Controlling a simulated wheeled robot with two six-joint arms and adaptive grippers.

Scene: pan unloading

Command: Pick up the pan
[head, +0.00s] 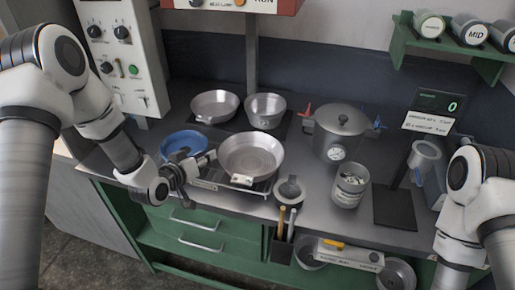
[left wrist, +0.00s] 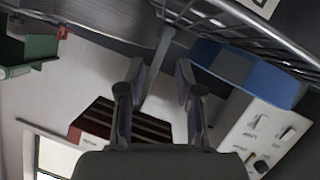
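A wide, shallow silver pan (head: 250,153) sits on a dark stand near the front of the counter in the head view. It looks empty, and a small pale tag shows at its front rim. My left gripper (head: 202,161) is just left of this pan, low near the counter edge and beside the blue dish (head: 184,142). Whether it touches the pan is unclear. In the left wrist view my left gripper (left wrist: 159,82) has its fingers apart, with no held object visible; a grey post shows behind the gap. My right gripper is out of view.
Two more metal pans (head: 214,105) (head: 265,109) stand behind. A lidded pot (head: 340,130), a canister (head: 349,187) and a tool holder (head: 288,190) stand to the right. A control panel (head: 122,60) rises at the left. A wire rack (left wrist: 265,25) shows in the left wrist view.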

